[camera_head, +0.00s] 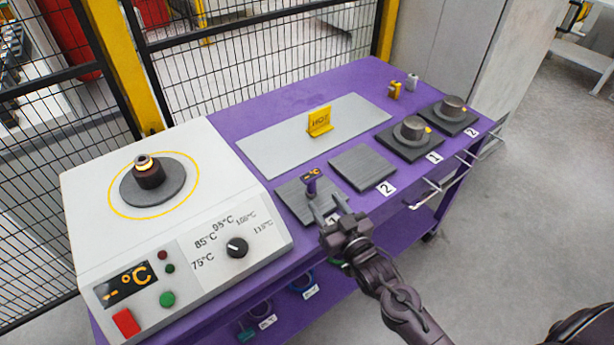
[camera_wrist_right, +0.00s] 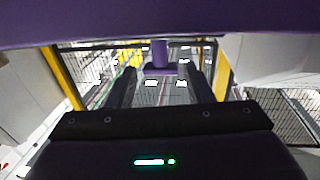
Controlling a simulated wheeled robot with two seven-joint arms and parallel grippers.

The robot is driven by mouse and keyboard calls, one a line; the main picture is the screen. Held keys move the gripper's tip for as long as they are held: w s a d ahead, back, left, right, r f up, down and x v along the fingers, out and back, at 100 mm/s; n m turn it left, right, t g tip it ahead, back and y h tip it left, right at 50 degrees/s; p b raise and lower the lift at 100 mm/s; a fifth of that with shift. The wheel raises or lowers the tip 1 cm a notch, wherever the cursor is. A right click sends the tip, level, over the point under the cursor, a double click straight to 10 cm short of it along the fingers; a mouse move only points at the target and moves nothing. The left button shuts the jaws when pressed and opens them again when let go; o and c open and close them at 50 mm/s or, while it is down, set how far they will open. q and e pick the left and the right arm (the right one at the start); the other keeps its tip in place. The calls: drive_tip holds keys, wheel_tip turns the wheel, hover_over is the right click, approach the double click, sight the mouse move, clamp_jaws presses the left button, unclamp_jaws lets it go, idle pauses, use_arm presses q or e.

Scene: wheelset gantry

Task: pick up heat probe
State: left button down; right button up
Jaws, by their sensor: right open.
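The heat probe (camera_head: 312,182) is a small purple tool with a display on its head. It stands upright on a dark grey pad at the front of the purple bench. My right gripper (camera_head: 332,207) is open just in front of the probe. In the right wrist view the probe's purple shaft (camera_wrist_right: 160,55) shows between and beyond the two dark fingers of my right gripper (camera_wrist_right: 160,88). I cannot tell whether the fingers touch it. My left gripper is not in view.
A white heater (camera_head: 180,215) with a dial and buttons stands at left, a dark ring part on its plate. A yellow HOT sign (camera_head: 319,121) stands on a grey plate (camera_head: 265,148). An empty grey pad (camera_head: 362,167) and two pads with metal parts (camera_head: 412,130) lie to the right.

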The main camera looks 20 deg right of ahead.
sight(314, 184)
drive_tip(key=w, duration=0.1)
drive_tip(key=w+r+p, duration=0.1)
drive_tip(key=shift+w+a, duration=0.25)
drive_tip(key=shift+w, duration=0.1)
drive_tip(key=w, duration=0.3)
drive_tip(key=shift+w+a+f, duration=0.1)
drive_tip(key=shift+w+a, duration=0.1)
drive_tip(key=shift+a, duration=0.1)
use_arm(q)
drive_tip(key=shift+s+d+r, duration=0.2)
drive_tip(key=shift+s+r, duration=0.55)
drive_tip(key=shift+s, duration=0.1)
use_arm(e)
clamp_jaws()
